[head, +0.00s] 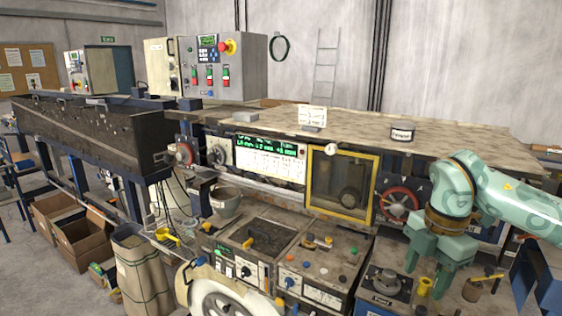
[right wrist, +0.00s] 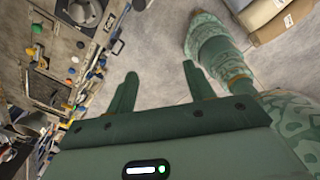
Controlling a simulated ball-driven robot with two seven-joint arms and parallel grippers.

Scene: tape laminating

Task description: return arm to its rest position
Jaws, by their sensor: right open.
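My right arm comes in from the right in the head view. Its green gripper (head: 433,268) hangs fingers down over the right part of the machine's front ledge, close to a round black-and-grey device (head: 388,284) and a small yellow cup (head: 424,287). In the right wrist view the two fingers (right wrist: 158,92) stand apart with nothing between them; grey floor shows behind. Another green arm part of mine lies at the right of that view. My left gripper is not seen in the head view.
The laminating machine has a worn top (head: 350,120), a yellow-framed window (head: 341,183) and control panels with knobs (head: 310,272). A large white wheel (head: 222,298) stands at the front. A sack (head: 145,270) and cardboard boxes (head: 82,240) stand on the floor at left. Open floor shows below the right gripper.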

